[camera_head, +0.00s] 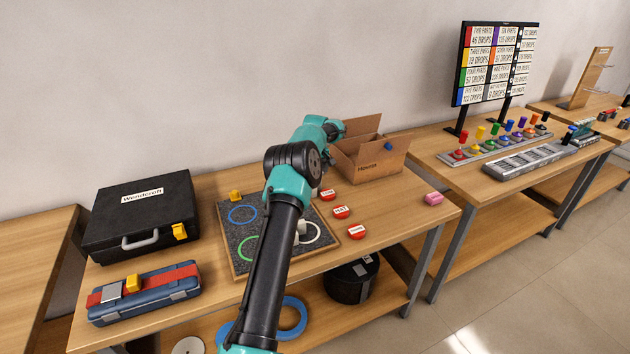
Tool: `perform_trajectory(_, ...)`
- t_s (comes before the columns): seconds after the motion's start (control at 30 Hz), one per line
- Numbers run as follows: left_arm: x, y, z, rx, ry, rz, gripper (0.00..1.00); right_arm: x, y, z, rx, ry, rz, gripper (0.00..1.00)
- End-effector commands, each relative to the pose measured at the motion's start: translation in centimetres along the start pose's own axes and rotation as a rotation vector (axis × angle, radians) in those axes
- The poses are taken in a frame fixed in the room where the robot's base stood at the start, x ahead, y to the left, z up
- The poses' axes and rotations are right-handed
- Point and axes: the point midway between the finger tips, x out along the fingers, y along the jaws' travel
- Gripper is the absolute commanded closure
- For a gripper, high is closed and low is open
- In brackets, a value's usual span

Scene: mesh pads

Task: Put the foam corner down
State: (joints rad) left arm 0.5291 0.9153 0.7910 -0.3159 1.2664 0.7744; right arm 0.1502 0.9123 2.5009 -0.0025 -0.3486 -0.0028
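A teal and black arm, which I take to be my left, rises from the bottom edge left of centre. Its far end (334,129) is by the left side of an open cardboard box (385,160). The fingertips cannot be made out, so I cannot tell whether they are open or hold anything. My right gripper is not in view. I cannot tell for sure which thing is the foam corner. A small yellow piece (235,196) sits at the back left of a dark mesh pad (232,220). A small pale piece (302,227) shows beside my arm, near the white ring.
Blue, green and white rings mark the pad. A black case (140,200) and a blue toolbox (150,305) stand left. Red buttons (341,212) line the pad's right side. A pink block (433,198) lies farther right. The table's front right is mostly clear.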

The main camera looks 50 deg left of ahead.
Motion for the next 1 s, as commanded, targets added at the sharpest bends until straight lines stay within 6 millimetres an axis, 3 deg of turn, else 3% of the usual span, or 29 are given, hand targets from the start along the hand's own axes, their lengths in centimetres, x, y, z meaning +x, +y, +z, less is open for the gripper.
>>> perform_trajectory(0.1, -2.2, 0.0, 0.0, 0.000, 0.001, 0.001, 0.27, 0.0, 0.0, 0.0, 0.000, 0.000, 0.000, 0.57)
perform_trajectory(0.3, -4.4, 0.0, 0.0, -0.001, 0.000, 0.001, 0.27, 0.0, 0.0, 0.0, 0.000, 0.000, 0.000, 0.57)
perform_trajectory(1.0, -4.8, 0.0, 0.0, 0.000, -0.001, -0.001, 0.23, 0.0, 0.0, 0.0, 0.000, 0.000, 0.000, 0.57)
